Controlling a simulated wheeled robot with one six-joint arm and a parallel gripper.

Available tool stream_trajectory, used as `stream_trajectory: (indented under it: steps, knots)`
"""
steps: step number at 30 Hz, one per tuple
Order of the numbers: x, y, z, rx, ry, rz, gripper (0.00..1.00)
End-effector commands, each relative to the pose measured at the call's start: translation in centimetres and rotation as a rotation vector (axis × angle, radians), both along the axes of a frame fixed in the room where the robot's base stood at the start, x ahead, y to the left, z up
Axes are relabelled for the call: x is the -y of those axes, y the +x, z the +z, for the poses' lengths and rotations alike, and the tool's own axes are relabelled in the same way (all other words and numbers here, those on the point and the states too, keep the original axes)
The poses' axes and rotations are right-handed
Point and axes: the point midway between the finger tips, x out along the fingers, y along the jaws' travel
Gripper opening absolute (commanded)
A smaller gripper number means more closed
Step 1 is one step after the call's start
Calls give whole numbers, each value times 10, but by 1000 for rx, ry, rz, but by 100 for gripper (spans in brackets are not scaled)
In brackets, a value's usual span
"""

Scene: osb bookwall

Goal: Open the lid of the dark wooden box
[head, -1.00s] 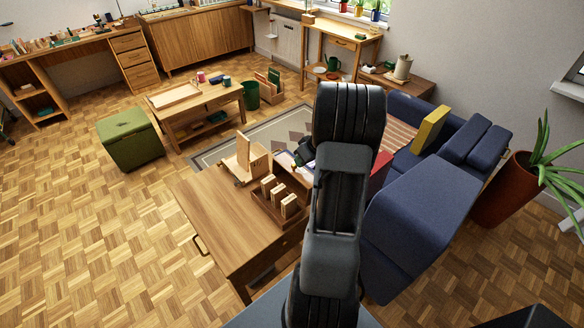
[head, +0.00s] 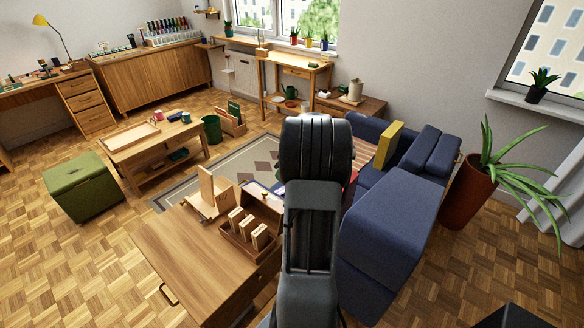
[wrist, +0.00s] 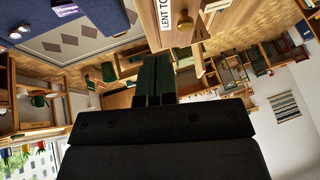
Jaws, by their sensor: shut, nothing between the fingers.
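The dark wooden box (head: 234,240) stands on the low wooden table, with several pale wooden blocks or dividers upright in it. A brown panel (head: 262,206) rises at its back and looks like its raised lid; my arm partly hides that side. In the wrist view a wooden panel (wrist: 160,40) with a white label reading "LENT TO" and a brass knob (wrist: 186,25) is close beyond the fingers. I cannot tell for sure if it is the lid. My gripper (wrist: 153,62) is shut and empty; in the head view my arm hides it.
The low table (head: 180,255) has a clear top left of the box. A pale wooden stand (head: 207,193) is behind the box. The blue sofa (head: 385,235) is close on the right. Open parquet lies to the left, by the green ottoman (head: 80,190).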

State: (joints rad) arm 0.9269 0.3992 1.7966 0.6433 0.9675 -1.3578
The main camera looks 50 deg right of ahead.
Motion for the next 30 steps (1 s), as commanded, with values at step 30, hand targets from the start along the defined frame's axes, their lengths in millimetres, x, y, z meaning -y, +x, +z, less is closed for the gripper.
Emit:
stream_trajectory:
  steps: [30]
  knots:
    - [11,-47,26,-171,123,-323,0]
